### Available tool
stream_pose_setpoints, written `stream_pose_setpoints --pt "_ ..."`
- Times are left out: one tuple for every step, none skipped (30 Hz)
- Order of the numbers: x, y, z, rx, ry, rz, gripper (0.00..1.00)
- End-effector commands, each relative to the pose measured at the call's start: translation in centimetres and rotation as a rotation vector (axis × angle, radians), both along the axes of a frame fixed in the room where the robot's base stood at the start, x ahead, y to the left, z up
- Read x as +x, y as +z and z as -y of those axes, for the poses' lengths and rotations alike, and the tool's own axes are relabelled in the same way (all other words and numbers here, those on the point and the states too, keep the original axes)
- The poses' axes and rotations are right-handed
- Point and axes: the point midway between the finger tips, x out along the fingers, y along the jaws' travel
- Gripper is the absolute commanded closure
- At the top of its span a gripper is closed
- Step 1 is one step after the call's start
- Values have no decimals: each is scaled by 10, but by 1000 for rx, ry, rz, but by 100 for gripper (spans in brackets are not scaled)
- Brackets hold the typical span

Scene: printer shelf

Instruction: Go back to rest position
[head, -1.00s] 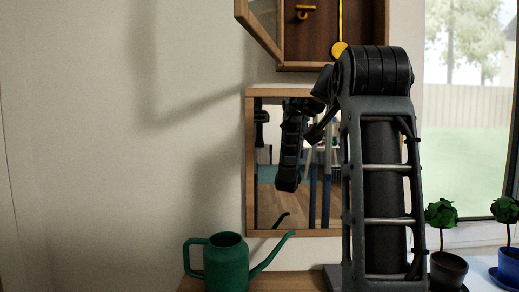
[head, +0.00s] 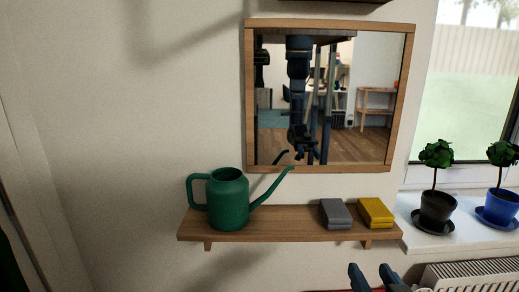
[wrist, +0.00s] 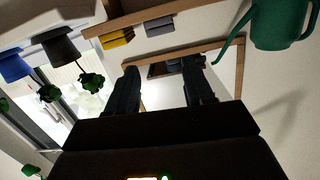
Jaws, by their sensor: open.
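My gripper (head: 374,278) shows only its fingertips at the bottom edge of the head view, to the right of centre and below the shelf. Its two fingers stand apart with nothing between them. In the wrist view, which is upside down, the open gripper (wrist: 160,90) has the mirror beyond its fingers. Most of my arm is outside the head view, though the mirror reflects part of it.
A wooden shelf (head: 270,226) holds a green watering can (head: 228,200), a grey block (head: 335,213) and a yellow block (head: 375,212). A framed mirror (head: 330,140) hangs above. Two potted plants (head: 437,205) (head: 500,200) stand on the windowsill; a radiator (head: 470,276) is below.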

Motion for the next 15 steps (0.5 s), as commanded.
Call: stream_pose_setpoints --pt "-21 -17 3 -10 5 -17 48" --pt "-32 -23 4 -16 9 -22 48" --pt "-47 -31 6 -22 14 -28 48" --pt "-58 -37 7 -27 18 -31 48" --pt "-69 -43 8 -30 20 -36 48" --pt "-85 -49 10 -36 25 -42 48" --pt "-96 -54 10 -40 28 -46 48" --pt "-107 -58 11 -44 31 -50 48" --pt "-123 -63 12 -47 35 -56 48" --pt "-134 -66 13 -49 38 -61 48" --pt "-146 -69 13 -52 40 -64 48" --pt "-161 -72 14 -56 42 -69 48" --pt "-173 -74 15 -57 44 -75 48" --pt "-184 -75 15 -59 46 -78 48" --pt "-199 -77 16 -62 48 -83 48"
